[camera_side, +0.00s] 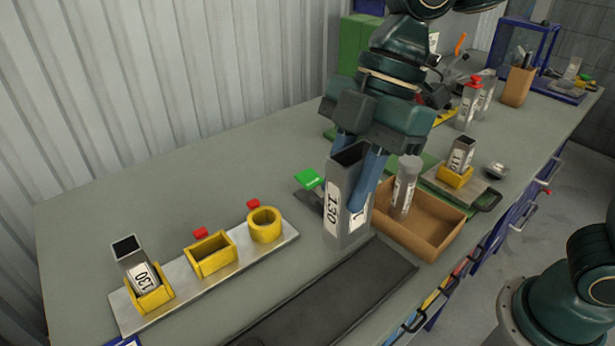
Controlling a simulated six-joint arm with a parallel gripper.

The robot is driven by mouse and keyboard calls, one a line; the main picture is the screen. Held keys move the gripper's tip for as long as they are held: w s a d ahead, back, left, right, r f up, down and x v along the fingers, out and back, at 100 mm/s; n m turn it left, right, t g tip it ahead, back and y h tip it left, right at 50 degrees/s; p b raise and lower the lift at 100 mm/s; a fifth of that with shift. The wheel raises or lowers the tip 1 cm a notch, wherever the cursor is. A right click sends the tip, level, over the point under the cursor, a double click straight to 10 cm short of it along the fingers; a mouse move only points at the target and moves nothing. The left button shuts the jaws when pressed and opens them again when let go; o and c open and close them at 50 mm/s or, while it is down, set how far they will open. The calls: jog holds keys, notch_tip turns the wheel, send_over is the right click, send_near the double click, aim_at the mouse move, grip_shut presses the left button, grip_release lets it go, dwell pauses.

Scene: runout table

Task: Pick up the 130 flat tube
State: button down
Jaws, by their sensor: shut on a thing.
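A grey flat tube labelled 130 (334,222) is upright, open end up, between the blue fingers of my gripper (352,182). My gripper is shut on it from above, with one finger across its right side and the other mostly hidden behind it. The tube is near the far end of the dark mat; I cannot tell whether its base touches the table. A second tube labelled 130 (130,256) stands slightly tilted in a yellow square holder (155,298) on the metal strip at the left.
The metal strip (190,277) also carries an empty yellow rectangular holder (211,258) and a yellow round holder (265,229). A brown tray (432,237) with a grey round tube (405,183) is just right of my gripper. The dark mat (325,300) is bare.

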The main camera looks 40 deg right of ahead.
jog(key=shift+r, duration=1.2)
jog(key=shift+w, duration=0.15)
